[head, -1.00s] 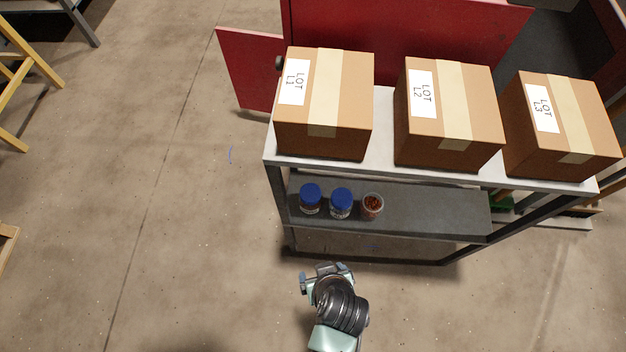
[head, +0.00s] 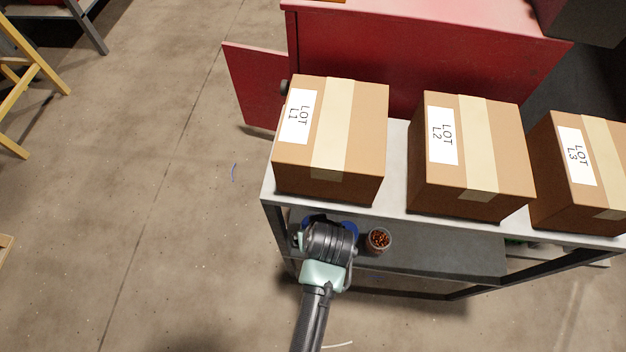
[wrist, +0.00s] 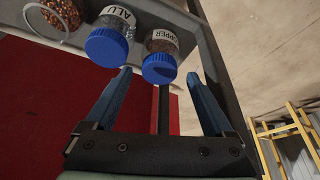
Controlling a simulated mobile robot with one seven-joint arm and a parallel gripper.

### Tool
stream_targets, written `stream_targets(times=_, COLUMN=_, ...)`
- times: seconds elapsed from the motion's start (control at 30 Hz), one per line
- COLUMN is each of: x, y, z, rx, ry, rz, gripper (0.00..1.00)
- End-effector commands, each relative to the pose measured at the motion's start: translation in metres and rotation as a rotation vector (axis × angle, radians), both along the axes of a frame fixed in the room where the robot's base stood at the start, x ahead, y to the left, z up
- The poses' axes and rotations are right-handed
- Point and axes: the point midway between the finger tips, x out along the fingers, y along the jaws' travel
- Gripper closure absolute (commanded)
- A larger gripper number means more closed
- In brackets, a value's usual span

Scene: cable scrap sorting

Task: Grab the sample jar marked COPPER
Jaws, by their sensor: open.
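The COPPER jar (wrist: 162,48), with a blue lid and a white label, shows at the top middle of the wrist view, which looks upside down. My gripper (wrist: 158,74) is open and empty. Its two blue fingers point at the COPPER jar, with the lid between the fingertips in the picture. I cannot tell whether they reach around it. The ALU jar (wrist: 112,35), also blue-lidded, stands close beside it, near the left finger. In the head view my arm hides most of both jars on the lower shelf; only bits of blue lid show.
An open jar of copper-coloured bits (head: 378,240) stands beside the lidded jars on the lower shelf (head: 450,252). The upper shelf (head: 395,200) above carries boxes LOT L1 (head: 350,135), LOT L2 (head: 490,150) and LOT L3 (head: 578,190). The lower shelf's right part is bare.

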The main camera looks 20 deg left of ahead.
Motion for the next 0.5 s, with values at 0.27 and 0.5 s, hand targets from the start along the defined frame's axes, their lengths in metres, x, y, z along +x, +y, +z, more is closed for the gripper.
stream_targets(times=0.27, x=0.014, y=0.011, z=-0.017, rx=-0.001, ry=0.002, rz=0.002, gripper=0.12)
stream_targets(times=0.5, x=0.024, y=0.018, z=-0.045, rx=-0.001, ry=0.001, rz=0.001, gripper=0.12)
